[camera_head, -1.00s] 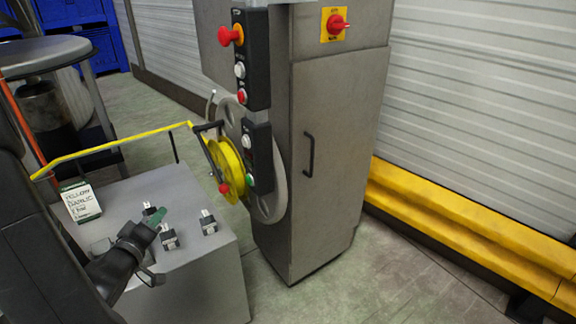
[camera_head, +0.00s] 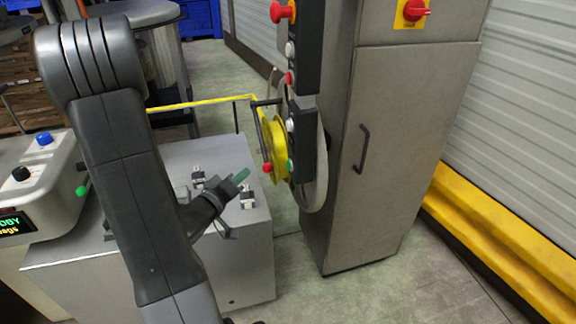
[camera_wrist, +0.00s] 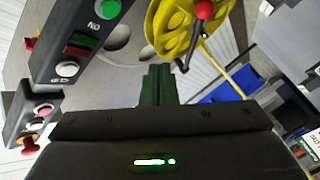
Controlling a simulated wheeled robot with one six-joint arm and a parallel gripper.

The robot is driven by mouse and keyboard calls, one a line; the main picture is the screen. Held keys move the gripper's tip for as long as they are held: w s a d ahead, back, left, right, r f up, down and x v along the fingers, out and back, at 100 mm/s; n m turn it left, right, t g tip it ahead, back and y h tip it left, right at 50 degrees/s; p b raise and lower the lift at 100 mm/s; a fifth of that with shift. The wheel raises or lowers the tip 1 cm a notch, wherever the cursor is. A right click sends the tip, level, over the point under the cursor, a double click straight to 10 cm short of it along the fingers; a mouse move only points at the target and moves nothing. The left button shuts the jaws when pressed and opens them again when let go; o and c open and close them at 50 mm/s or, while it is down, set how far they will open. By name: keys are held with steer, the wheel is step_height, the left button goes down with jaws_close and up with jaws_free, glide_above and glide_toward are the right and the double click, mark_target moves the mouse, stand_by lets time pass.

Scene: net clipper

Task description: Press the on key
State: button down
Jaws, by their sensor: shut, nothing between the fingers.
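The green button (camera_wrist: 107,10) sits on a black control panel (camera_wrist: 57,30) in the wrist view, beside lettering that reads ON upside down. A white button (camera_wrist: 67,68) and a dark red-and-green piece lie further along this panel. In the head view the same green button (camera_head: 290,164) is at the lower end of the lower panel (camera_head: 307,145) on the cabinet's side. My gripper (camera_head: 240,178) is shut and empty, with green fingertips that also show in the wrist view (camera_wrist: 157,85). It is left of and slightly below the button in the head view, apparently apart from it.
A yellow wheel (camera_head: 275,140) with a red knob (camera_head: 267,168) is close beside the panel. An upper panel (camera_head: 305,45) has a red mushroom button. A grey cabinet (camera_head: 385,150) stands behind. A machine with a display (camera_head: 14,222) is at left.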

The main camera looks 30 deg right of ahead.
steer(key=s+d+b, duration=0.1)
steer(key=s+d, duration=0.1)
steer(key=d, duration=0.6)
steer(key=shift+d, duration=0.2)
steer(key=shift+d, duration=0.1)
stand_by(1.8)
steer(key=shift+s+d, duration=0.15)
steer(key=shift+d, duration=0.15)
steer(key=shift+s+d+b, duration=0.1)
steer(key=shift+d+b, duration=0.25)
steer(key=shift+d, duration=0.05)
stand_by(0.6)
steer(key=shift+a, duration=0.1)
steer(key=shift+w+a, duration=0.2)
steer(key=shift+a, duration=0.5)
steer(key=shift+w+a+p, duration=0.1)
steer(key=shift+w+a, duration=0.1)
steer(key=shift+a, duration=0.6)
steer(key=shift+w+a+p, duration=0.15)
steer(key=shift+w+a, duration=0.05)
steer(key=shift+a, duration=0.65)
steer(key=shift+w+a+p, duration=0.1)
steer(key=shift+w+a, duration=0.1)
steer(key=shift+a, duration=0.6)
steer(key=shift+d, duration=0.1)
